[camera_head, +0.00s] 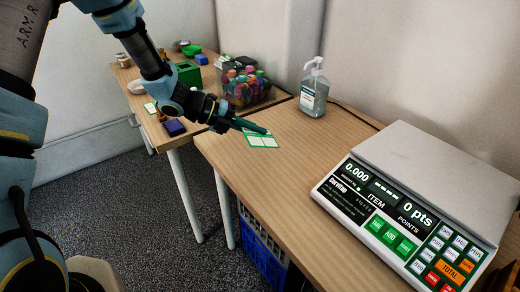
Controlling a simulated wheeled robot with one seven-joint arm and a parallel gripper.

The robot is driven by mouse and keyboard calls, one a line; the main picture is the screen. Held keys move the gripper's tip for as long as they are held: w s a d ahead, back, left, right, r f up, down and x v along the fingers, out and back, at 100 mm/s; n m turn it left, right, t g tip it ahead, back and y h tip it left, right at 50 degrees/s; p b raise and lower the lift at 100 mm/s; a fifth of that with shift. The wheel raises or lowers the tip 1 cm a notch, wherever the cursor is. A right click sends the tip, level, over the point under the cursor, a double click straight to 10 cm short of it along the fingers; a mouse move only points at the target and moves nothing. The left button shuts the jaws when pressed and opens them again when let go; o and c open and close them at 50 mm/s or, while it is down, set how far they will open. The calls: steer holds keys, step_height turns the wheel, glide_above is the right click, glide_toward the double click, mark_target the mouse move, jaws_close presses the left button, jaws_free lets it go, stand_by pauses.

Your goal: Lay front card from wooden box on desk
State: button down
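A white card with green print (262,141) shows at the left end of the near wooden desk (285,165). It looks flat on or very close to the desk top. My gripper (266,131) reaches in from the upper left, its teal fingers over the card's upper edge. I cannot tell whether the fingers touch or pinch the card, and the gap between them does not show. I cannot make out a wooden box. A similar green and white card (150,107) lies on the far table (135,99).
A large scale (420,155) fills the desk's right side, and a pump bottle (314,92) stands at the back. A clear bin of colourful bottles (245,86) and a green box (188,73) sit left. A blue crate (262,252) is under the desk. The desk's middle is clear.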

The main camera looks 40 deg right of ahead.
steer(key=w+d+r+n+t+h, duration=0.2)
steer(key=w+d+r+n+t, duration=0.2)
steer(key=w+n+t, duration=0.15)
steer(key=shift+n, duration=0.45)
step_height(320, 180, down, 10)
steer(key=b, duration=0.8)
steer(key=shift+d+f+b, duration=0.1)
steer(key=shift+f+b, duration=0.1)
steer(key=shift+b, duration=0.1)
steer(key=c, duration=1.2)
jaws_free()
steer(key=shift+c, duration=0.2)
steer(key=p+v, duration=0.4)
steer(key=v, duration=0.3)
steer(key=shift+r, duration=0.15)
steer(key=shift+a+r, duration=0.1)
steer(key=shift+a, duration=0.35)
